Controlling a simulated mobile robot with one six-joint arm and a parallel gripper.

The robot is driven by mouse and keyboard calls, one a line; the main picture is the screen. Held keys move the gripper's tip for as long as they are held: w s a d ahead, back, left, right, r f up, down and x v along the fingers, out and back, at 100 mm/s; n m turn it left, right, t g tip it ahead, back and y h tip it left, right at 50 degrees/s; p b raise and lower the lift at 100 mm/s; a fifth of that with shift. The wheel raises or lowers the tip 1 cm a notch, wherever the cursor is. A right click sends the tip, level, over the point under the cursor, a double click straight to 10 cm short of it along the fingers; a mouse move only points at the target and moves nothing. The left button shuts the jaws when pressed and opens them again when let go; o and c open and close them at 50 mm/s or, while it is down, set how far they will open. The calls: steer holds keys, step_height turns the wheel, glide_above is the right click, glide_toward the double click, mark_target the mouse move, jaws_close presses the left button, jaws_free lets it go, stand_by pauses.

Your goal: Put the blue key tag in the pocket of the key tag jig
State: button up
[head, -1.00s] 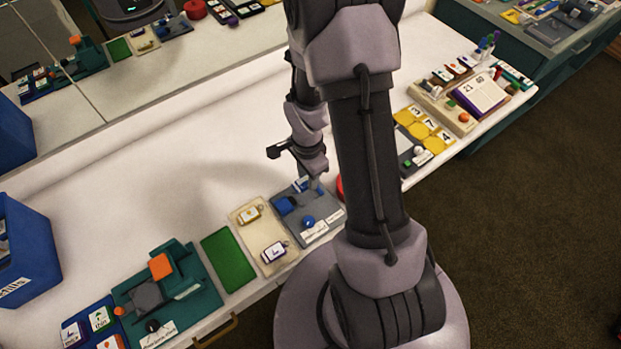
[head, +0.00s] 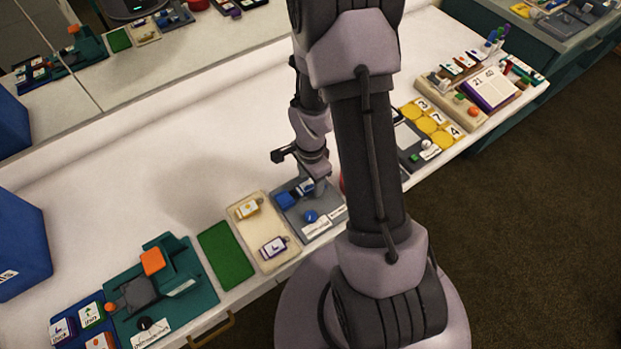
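The key tag jig (head: 327,208) is a grey plate at the bench's front edge, with a blue block (head: 286,200), a round blue knob (head: 311,216) and white labels. A small blue-and-white piece (head: 305,187), which looks like the blue key tag, shows at the back of the jig beside my gripper (head: 317,190). My gripper points down over the jig's back right part. Its fingertips are small and partly hidden, so I cannot tell whether they are open or hold the tag. The pocket cannot be made out.
The white bench behind is clear.

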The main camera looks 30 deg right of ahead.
step_height(320, 180, up, 18)
steer(key=p, duration=0.6)
steer(key=shift+f, duration=0.25)
steer(key=s+a+r+n+t+y+b, duration=0.2)
steer(key=s+a+r+n+t+b, duration=0.3)
steer(key=s+a+r+n, duration=0.6)
steer(key=a+r+n+b, duration=0.1)
steer(key=a+r+n, duration=0.1)
steer(key=a+r, duration=0.1)
steer(key=shift+s+a+r+t+b, duration=0.2)
steer(key=shift+a+r+t+b, duration=0.1)
steer(key=shift+r+t, duration=0.1)
